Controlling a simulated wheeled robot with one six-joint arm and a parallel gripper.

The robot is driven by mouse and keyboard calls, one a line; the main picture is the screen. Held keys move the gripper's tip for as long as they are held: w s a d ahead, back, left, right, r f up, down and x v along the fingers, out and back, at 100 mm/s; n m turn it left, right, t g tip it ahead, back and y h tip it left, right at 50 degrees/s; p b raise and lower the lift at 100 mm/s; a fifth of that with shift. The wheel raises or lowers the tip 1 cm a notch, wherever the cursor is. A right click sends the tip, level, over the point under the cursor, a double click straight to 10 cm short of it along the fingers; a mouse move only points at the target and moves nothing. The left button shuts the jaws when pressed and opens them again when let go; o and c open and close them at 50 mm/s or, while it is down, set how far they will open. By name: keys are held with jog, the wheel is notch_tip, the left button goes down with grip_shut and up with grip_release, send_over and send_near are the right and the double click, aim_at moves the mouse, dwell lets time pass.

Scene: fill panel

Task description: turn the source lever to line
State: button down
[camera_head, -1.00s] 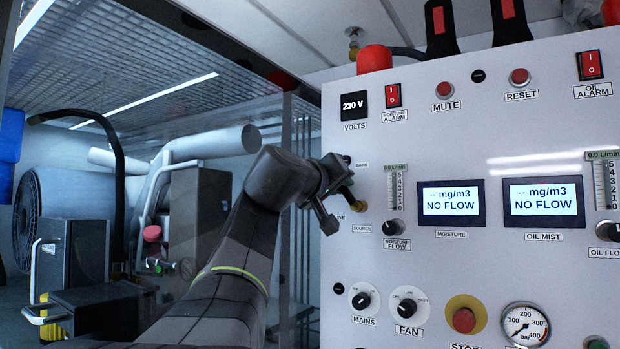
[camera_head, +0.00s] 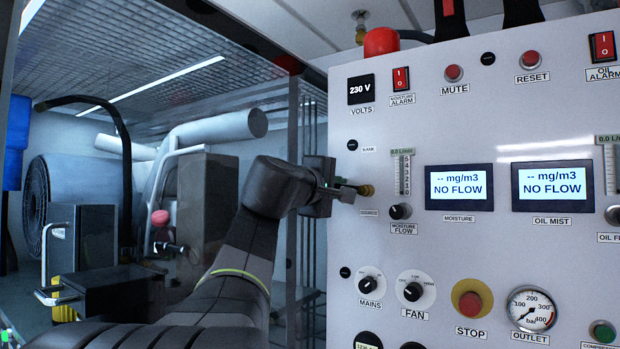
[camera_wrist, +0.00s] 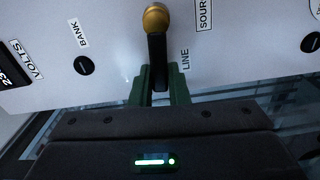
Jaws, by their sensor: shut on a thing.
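The source lever has a brass hub (camera_wrist: 156,18) and a black handle (camera_wrist: 157,55). In the wrist view the handle points down from the hub, between the BANK label (camera_wrist: 80,33) and the LINE label (camera_wrist: 186,59), closer to LINE. My gripper (camera_wrist: 158,88) has its green jaws shut on the handle's outer end. In the head view my gripper (camera_head: 337,192) is at the panel's left edge, and the brass hub (camera_head: 366,190) shows just right of it. There the handle is hidden by the gripper, and I cannot see the LINE label.
The moisture flow knob (camera_head: 400,211) and its flow tube (camera_head: 404,175) are close to the right of the lever. The MAINS knob (camera_head: 367,285) is below. A dark upright frame post (camera_head: 292,180) stands behind my wrist, left of the panel (camera_head: 470,120).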

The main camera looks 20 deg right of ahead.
jog(key=shift+f+n, duration=0.15)
jog(key=shift+n, duration=0.35)
